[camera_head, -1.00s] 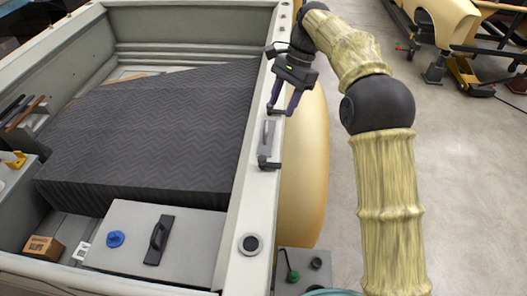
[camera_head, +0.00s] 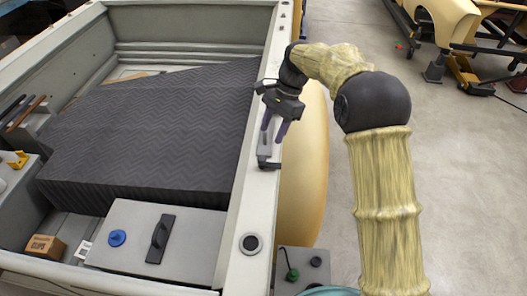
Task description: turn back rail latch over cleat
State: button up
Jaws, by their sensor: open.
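The back rail latch (camera_head: 264,146) is a slim grey lever along the top of the right-hand rail. A dark fitting (camera_head: 268,163), which may be the cleat, sits at its near end. My gripper (camera_head: 272,138) is over the latch with its two purple fingers apart. One finger is on each side of the lever, as far as this view tells. The fingers hide the far part of the latch. I cannot tell whether they touch it.
The rail (camera_head: 236,215) edges a bed holding a dark ribbed pad (camera_head: 150,125). A grey lidded box (camera_head: 190,240) with a black handle is at the near end. A round dark cap (camera_head: 250,243) is on the rail nearer me. Open floor (camera_head: 460,180) lies to the right.

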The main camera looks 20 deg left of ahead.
aim_at(262, 158)
jog(key=p+x, duration=0.2)
jog(key=x, duration=0.7)
jog(key=shift+f+p, duration=0.1)
jog(key=shift+p, duration=0.25)
jog(key=c, duration=1)
jog(key=shift+n, duration=0.4)
jog(key=n+h, duration=0.2)
jog(key=n, duration=0.2)
jog(key=shift+a, duration=0.15)
jog(key=n+h, duration=0.1)
jog(key=n, duration=0.3)
jog(key=shift+a+n+h, duration=0.1)
jog(key=shift+n+h, duration=0.3)
jog(key=n+h, duration=0.1)
jog(key=n, duration=0.3)
jog(key=shift+a+t, duration=0.1)
jog(key=shift+t, duration=0.3)
jog(key=n+t+h, duration=0.1)
jog(key=n, duration=0.3)
jog(key=shift+s+n, duration=0.1)
jog(key=shift+n, duration=0.3)
